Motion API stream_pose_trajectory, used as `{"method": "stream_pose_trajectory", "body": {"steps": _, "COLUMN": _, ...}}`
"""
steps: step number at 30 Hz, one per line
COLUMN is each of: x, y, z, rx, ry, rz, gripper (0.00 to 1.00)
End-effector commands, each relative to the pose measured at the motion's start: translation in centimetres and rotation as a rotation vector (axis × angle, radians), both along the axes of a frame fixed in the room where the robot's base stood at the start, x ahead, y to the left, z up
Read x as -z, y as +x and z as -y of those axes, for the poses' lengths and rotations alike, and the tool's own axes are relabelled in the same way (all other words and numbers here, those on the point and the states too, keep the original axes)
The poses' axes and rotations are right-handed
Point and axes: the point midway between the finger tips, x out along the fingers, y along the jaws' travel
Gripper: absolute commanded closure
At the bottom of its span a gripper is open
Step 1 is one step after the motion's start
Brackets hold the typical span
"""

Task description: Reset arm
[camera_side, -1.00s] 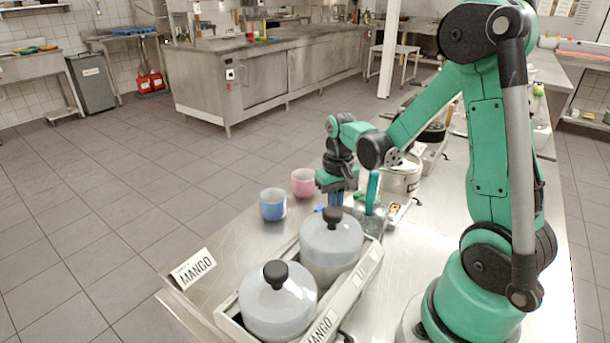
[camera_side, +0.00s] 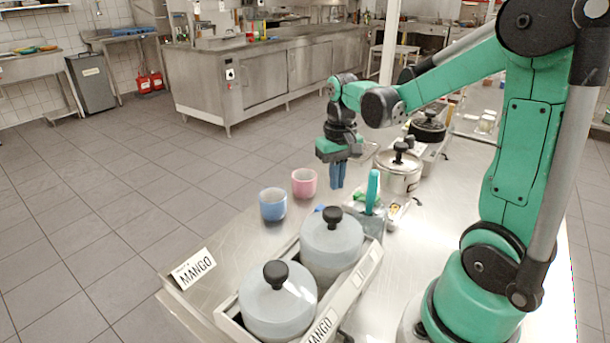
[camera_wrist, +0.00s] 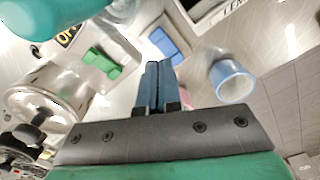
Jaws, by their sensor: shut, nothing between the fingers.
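My gripper (camera_side: 338,187) hangs with its blue fingers pointing down over the steel counter (camera_side: 240,240). The fingers are together and empty. They are above the counter, just right of the pink cup (camera_side: 304,183) and beyond the blue cup (camera_side: 273,204). In the wrist view my gripper (camera_wrist: 157,66) shows its two fingers side by side. The blue cup (camera_wrist: 231,82) is to their right, a blue object (camera_wrist: 163,43) lies beyond the tips, and a green object (camera_wrist: 102,63) lies to the left.
Two grey lidded pots (camera_side: 277,302) stand in a tray (camera_side: 367,270) at the front. A MANGO sign (camera_side: 194,268) stands at the counter's left edge. A metal pot (camera_side: 401,174) and a teal-handled item (camera_side: 373,192) are right of my gripper.

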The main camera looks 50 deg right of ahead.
Motion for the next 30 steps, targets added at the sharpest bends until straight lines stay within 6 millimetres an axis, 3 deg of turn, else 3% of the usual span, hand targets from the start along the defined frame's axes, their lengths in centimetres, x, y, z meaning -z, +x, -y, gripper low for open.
{"method": "stream_pose_trajectory", "body": {"steps": 14, "x": -0.7, "y": 0.0, "z": -0.4, "rx": -0.013, "ry": -0.006, "rz": 0.012, "gripper": 1.0}}
{"method": "stream_pose_trajectory", "body": {"steps": 17, "x": -1.4, "y": 0.2, "z": -1.8, "rx": -0.064, "ry": -0.029, "rz": 0.063, "gripper": 1.0}}
{"method": "stream_pose_trajectory", "body": {"steps": 24, "x": -3.7, "y": 0.1, "z": -8.0, "rx": -0.3, "ry": -0.118, "rz": 0.328, "gripper": 1.0}}
{"method": "stream_pose_trajectory", "body": {"steps": 30, "x": -4.5, "y": -0.6, "z": -11.9, "rx": -0.453, "ry": -0.154, "rz": 0.526, "gripper": 1.0}}
